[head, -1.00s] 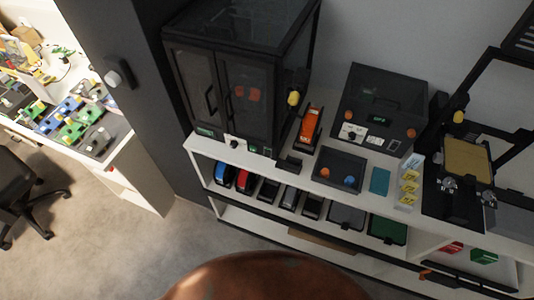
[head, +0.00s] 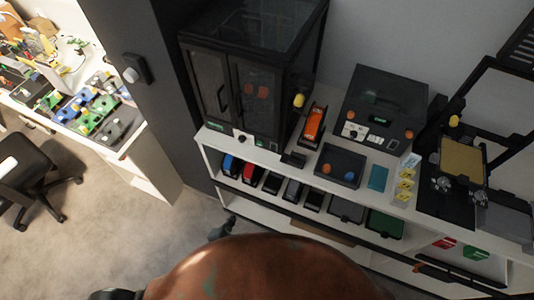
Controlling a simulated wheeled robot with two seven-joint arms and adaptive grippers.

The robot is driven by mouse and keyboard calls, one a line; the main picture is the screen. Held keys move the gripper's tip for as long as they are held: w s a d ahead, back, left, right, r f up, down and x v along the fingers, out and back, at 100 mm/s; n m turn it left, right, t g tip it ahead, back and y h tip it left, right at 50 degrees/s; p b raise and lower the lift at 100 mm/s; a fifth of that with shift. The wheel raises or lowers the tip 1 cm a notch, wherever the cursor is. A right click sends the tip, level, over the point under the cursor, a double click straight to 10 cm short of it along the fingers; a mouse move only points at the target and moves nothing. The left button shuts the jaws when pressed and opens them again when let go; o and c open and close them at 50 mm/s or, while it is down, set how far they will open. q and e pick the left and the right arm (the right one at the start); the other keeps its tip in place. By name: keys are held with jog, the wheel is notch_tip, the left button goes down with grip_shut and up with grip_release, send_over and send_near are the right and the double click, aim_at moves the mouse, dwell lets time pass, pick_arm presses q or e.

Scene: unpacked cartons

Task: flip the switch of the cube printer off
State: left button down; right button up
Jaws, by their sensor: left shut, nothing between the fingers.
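The cube printer, as far as I can tell, is the tall black cabinet (head: 207,84) with two glazed doors, standing at the left end of the white shelf. Along its front base is a small pale round control (head: 241,138), likely its switch, between small green-marked panels. Its on or off setting is too small to tell. My left gripper (head: 221,229) shows small and dark in front of the lower shelf, below and apart from the printer. It is shut and empty, and partly hidden at its lower side. My right gripper is not in view.
Right of the printer stand an orange device (head: 314,123), a dark tray (head: 341,164), a black box machine (head: 386,104) and an open-frame printer (head: 462,160). A dark wall panel carries a white-knobbed switch (head: 131,75).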

pick_arm(q)
jog(key=w+d+r+m+t+h+p, duration=0.1)
jog(key=d+r+m, duration=0.1)
jog(key=r, duration=0.9)
jog(key=w+d+r+m+t+h+p, duration=0.1)
jog(key=d+r, duration=0.4)
jog(key=r, duration=0.6)
jog(key=w+d+r+m+t+h, duration=0.1)
jog(key=d+r+m+t, duration=0.1)
jog(key=r, duration=0.9)
jog(key=shift+d+m+t+h+p, duration=0.3)
jog(key=shift+d+m+t+p, duration=0.1)
jog(key=shift+d+m, duration=0.5)
send_near(272, 150)
jog(key=x, duration=0.5)
jog(key=shift+w+p, duration=0.2)
jog(key=shift+p, duration=0.2)
jog(key=shift+w+d+f, duration=0.1)
jog(key=shift+w+d, duration=0.15)
jog(key=shift+w, duration=0.45)
